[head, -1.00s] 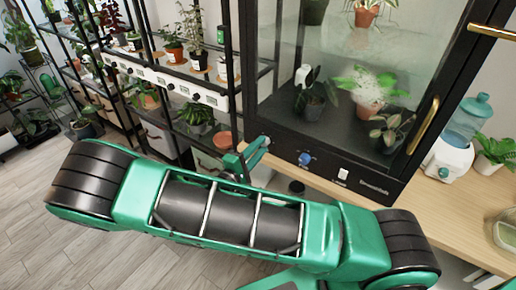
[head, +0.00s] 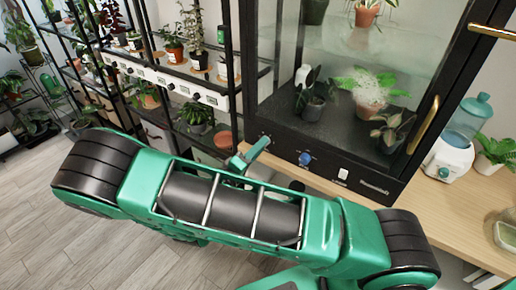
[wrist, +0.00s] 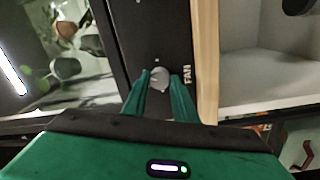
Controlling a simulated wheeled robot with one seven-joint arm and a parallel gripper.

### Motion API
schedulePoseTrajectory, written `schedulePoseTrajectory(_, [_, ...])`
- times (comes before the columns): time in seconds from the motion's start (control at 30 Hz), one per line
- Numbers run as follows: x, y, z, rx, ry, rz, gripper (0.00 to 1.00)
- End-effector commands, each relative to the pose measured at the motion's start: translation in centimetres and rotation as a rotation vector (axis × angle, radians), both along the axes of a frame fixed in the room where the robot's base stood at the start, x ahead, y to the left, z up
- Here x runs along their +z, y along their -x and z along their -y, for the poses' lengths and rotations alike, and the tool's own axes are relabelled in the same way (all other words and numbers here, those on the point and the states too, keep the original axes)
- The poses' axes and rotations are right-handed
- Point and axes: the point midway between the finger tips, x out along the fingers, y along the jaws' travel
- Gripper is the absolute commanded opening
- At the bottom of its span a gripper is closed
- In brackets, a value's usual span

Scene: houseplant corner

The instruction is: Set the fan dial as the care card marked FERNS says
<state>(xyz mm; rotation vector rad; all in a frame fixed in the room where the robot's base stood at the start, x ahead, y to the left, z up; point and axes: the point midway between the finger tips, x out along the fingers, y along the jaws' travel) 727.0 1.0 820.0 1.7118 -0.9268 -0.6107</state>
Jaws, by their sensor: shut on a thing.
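The fan dial (wrist: 159,75) is a small round grey knob on the dark cabinet panel, with the word FAN printed beside it in the wrist view. My gripper (wrist: 160,86) has its two green fingers shut on the dial, one on each side. Small pale marks lie around the dial, but its setting is too small to read. In the head view my gripper (head: 254,152) reaches the left end of the cabinet's front panel, and the dial is not discernible there. I cannot make out a card marked FERNS in either view.
A blue knob (head: 305,158) and a white switch (head: 343,174) sit farther right on the panel of the glass cabinet (head: 350,130). A water dispenser (head: 450,157) stands on the wooden bench (head: 440,205). Plant shelves with a white dial strip (head: 170,83) stand at left.

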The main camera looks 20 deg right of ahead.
Motion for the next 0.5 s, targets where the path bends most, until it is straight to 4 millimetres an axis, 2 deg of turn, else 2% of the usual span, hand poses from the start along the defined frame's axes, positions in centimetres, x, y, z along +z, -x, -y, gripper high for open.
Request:
schedulePoseTrajectory(0.33, [-0.48, 0.15, -0.15, 0.000, -0.006, -0.009, 0.03])
schedulePoseTrajectory(0.37, [-0.48, 0.15, -0.14, 0.000, -0.006, -0.009, 0.32])
schedulePoseTrajectory(0.4, [-0.46, 0.15, -0.13, 0.000, -0.006, -0.009, 0.42])
schedulePoseTrajectory(0.5, [-0.35, 0.11, -0.09, 0.000, -0.004, -0.007, 0.44])
